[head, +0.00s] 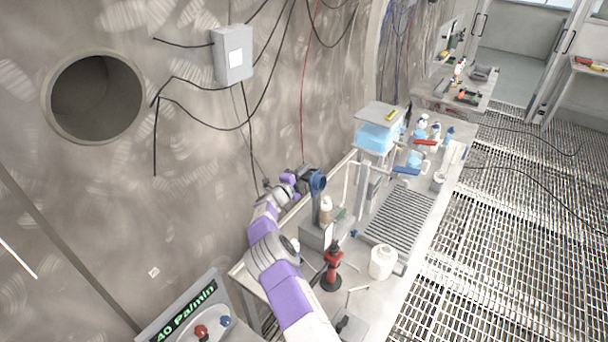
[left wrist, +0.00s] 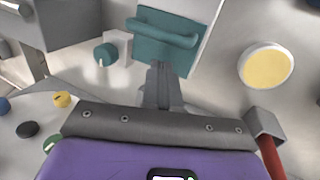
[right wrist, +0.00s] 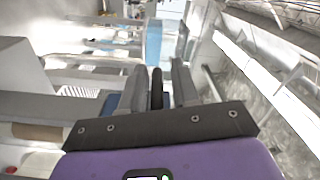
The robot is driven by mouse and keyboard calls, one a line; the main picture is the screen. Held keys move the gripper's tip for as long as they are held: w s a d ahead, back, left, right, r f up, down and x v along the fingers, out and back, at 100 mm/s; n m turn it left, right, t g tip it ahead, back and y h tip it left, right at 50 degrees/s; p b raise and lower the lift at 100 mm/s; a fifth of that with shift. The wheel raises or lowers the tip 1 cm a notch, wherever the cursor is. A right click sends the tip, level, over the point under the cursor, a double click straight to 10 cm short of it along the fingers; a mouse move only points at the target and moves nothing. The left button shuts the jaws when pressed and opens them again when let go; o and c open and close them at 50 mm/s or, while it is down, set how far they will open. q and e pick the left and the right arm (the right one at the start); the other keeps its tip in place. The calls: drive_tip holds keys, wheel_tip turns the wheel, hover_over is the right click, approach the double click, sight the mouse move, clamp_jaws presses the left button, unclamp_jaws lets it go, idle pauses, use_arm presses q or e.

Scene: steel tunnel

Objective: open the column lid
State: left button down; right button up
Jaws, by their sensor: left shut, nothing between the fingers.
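A grey column (head: 318,205) with a round blue head (head: 317,182) stands on the bench by the tunnel wall; whether its lid is open cannot be told. My right gripper (head: 296,184) is at the column's top, left of the blue head, and partly hard to make out. In the right wrist view its two fingers (right wrist: 159,88) are apart. A dark upright bar (right wrist: 157,92) stands between them, with narrow gaps at its sides. My left gripper (left wrist: 164,78) is shut and empty in the left wrist view, in front of a teal handle plate (left wrist: 168,40). It is not seen in the head view.
A red stand (head: 332,268) and white jar (head: 383,262) stand near the column. A ribbed grey tray (head: 400,215) and a clear box with blue contents (head: 377,133) are behind. A console (head: 187,313) is at the lower left. The grating floor (head: 490,230) on the right is largely free.

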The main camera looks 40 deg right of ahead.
drive_tip(key=shift+o, duration=0.4)
drive_tip(key=shift+w+f, duration=0.1)
drive_tip(key=shift+f, duration=0.1)
drive_tip(key=shift+a, duration=0.1)
drive_tip(key=v, duration=0.7)
drive_tip(key=shift+a, duration=0.3)
